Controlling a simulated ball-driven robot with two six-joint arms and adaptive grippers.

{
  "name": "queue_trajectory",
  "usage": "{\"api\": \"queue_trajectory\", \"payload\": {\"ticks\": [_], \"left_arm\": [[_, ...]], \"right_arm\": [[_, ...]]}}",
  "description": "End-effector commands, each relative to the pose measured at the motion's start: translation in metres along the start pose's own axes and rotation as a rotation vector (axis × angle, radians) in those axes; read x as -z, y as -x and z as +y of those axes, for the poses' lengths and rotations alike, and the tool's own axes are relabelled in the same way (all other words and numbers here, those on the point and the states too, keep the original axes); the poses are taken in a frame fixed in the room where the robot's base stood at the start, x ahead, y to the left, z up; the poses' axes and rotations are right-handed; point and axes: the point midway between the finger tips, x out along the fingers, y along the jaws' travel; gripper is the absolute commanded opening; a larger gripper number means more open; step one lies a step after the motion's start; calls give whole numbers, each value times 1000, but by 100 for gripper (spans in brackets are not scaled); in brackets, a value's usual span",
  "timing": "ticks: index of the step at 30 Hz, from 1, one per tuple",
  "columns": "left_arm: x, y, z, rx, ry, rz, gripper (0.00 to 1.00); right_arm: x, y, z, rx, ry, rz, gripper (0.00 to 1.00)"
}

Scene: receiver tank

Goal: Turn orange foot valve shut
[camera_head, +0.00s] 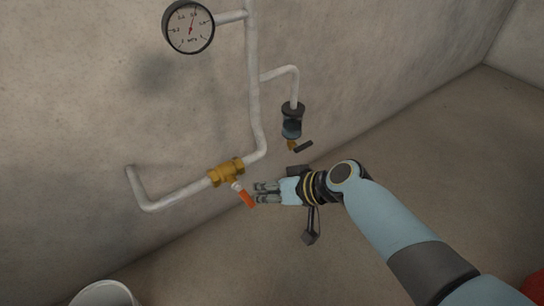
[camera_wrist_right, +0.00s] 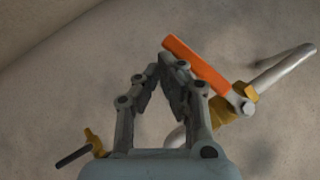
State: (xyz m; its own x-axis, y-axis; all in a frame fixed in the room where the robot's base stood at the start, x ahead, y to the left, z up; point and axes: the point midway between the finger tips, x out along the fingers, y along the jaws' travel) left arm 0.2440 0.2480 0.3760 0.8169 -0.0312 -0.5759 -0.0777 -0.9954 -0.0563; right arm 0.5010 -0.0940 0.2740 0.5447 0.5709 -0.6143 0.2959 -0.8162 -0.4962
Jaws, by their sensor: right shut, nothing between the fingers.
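The orange foot valve has a brass body (camera_head: 226,171) on the white pipe low on the wall. Its orange lever (camera_head: 246,198) points down and to the right, away from the pipe. In the right wrist view the orange lever (camera_wrist_right: 198,66) slants from upper left down to its pivot beside the brass body (camera_wrist_right: 245,92). My right gripper (camera_head: 257,193) is shut and empty, its fingertips close beside the lever. In the wrist view its fingertips (camera_wrist_right: 160,66) lie near the lever's free end; whether they touch it I cannot tell. My left gripper is out of view.
A second brass valve with a black handle (camera_head: 303,147) hangs below a dark fitting (camera_head: 292,120), just above my right wrist. A pressure gauge (camera_head: 188,27) is at upper left. A white round container (camera_head: 105,293) stands at bottom left.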

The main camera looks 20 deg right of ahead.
Motion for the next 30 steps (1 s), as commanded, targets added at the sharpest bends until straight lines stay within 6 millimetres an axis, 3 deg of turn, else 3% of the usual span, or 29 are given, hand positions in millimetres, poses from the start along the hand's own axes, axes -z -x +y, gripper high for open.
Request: {"api": "queue_trajectory", "payload": {"ticks": [12, 30], "left_arm": [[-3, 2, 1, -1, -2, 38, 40], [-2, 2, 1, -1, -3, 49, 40]], "right_arm": [[-13, -12, -8, 1, -1, -3, 0], [-14, -14, -10, 1, 0, 0, 0]]}}
